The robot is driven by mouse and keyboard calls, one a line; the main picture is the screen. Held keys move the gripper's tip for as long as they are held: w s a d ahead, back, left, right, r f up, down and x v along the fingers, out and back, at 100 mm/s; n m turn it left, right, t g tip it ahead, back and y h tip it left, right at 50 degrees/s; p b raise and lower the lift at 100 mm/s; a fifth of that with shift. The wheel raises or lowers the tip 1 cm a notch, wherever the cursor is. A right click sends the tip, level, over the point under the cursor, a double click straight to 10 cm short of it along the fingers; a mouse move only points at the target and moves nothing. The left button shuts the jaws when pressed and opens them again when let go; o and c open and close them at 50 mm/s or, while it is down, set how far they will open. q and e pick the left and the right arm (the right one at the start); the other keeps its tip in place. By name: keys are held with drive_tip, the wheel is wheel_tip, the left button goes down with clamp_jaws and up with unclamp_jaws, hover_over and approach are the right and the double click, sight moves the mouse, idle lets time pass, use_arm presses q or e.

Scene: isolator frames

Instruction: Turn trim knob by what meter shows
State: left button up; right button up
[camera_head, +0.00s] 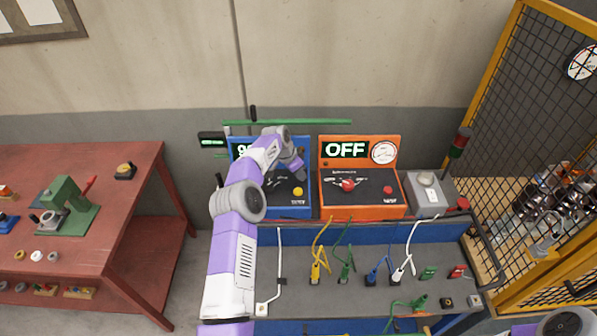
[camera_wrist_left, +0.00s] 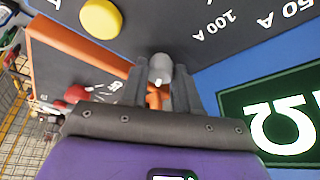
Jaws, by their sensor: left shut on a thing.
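The blue meter unit (camera_head: 296,210) stands on the bench with a dark sloping face and a yellow button (camera_head: 298,191). My left gripper (camera_head: 296,173) is over the upper right of this unit. In the wrist view its fingers (camera_wrist_left: 157,88) are shut around a small grey knob (camera_wrist_left: 160,68). I cannot read any pointer on the knob.
An orange unit (camera_head: 362,210) reading OFF, with a round dial (camera_head: 383,152) and red knob (camera_head: 347,184), stands close on the right. A grey box (camera_head: 430,198) is beyond it. Plugged cables (camera_head: 345,265) rise in front. A yellow-framed mesh cage (camera_head: 505,90) stands at right.

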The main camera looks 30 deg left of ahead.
idle(0.3)
use_arm(q)
drive_tip(key=o, duration=1.1)
drive_tip(key=shift+c, duration=0.2)
drive_tip(key=b+v, duration=0.1)
drive_tip(key=v, duration=0.6)
drive_tip(key=shift+a+r, duration=0.15)
drive_tip(key=shift+r, duration=0.15)
drive_tip(key=shift+s, duration=0.1)
